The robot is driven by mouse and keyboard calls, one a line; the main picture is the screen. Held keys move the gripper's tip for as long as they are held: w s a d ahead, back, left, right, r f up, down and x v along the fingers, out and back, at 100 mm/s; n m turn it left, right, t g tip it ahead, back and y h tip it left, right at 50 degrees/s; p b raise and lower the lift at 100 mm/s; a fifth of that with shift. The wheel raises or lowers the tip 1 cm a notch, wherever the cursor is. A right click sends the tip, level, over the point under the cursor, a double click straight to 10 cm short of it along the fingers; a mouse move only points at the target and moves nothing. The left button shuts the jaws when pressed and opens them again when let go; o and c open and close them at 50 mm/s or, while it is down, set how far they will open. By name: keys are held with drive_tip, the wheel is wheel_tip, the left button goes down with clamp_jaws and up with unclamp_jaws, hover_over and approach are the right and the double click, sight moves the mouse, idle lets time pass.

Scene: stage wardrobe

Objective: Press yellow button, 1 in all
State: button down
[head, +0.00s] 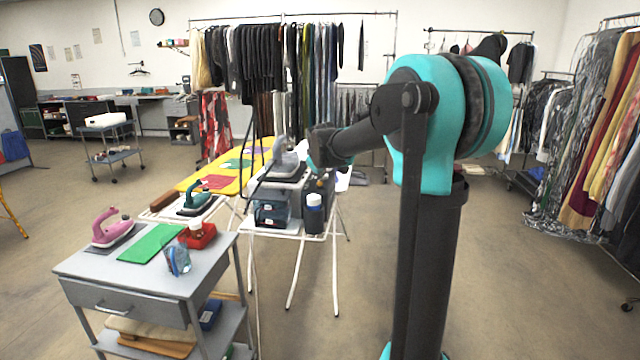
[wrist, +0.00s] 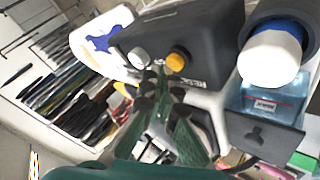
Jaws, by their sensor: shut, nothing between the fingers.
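In the wrist view the yellow button (wrist: 179,60) is a round orange-yellow knob on the face of a dark grey box (wrist: 212,38). Lettering that seems to read RESET is printed on the box near it. A pale grey knob (wrist: 138,57) sits to its left. My gripper (wrist: 161,74) is shut and empty. Its fingertips are just below and left of the yellow button, between the two knobs. I cannot tell whether they touch the box. In the head view my arm reaches to the box area, and the fingers are not clearly visible.
A white-capped blue bottle (wrist: 270,55) stands in a holder beside the box. In the head view, irons and a yellow ironing board (head: 232,178) surround the spot. A grey cart (head: 140,270) stands front left. Clothes racks line the back and right. Open floor lies between.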

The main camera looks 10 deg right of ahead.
sight(320, 183)
drive_tip(key=shift+f, duration=0.45)
idle(0.6)
drive_tip(key=shift+r, duration=0.9)
drive_tip(key=shift+r, duration=2.5)
drive_tip(key=s+d+f+m+g, duration=0.1)
drive_tip(key=s+f+m, duration=0.1)
drive_tip(key=s+f, duration=0.7)
drive_tip(key=s+d+f+m+g, duration=0.1)
drive_tip(key=s+f+m+g, duration=0.1)
drive_tip(key=s+f, duration=0.8)
drive_tip(key=s+d+f+m+g+y, duration=0.1)
drive_tip(key=s+f, duration=0.9)
drive_tip(key=s, duration=1.1)
drive_tip(key=d+m+g, duration=0.1)
drive_tip(key=m, duration=0.1)
drive_tip(key=shift+s+f+m, duration=0.2)
drive_tip(key=shift+s+m, duration=0.2)
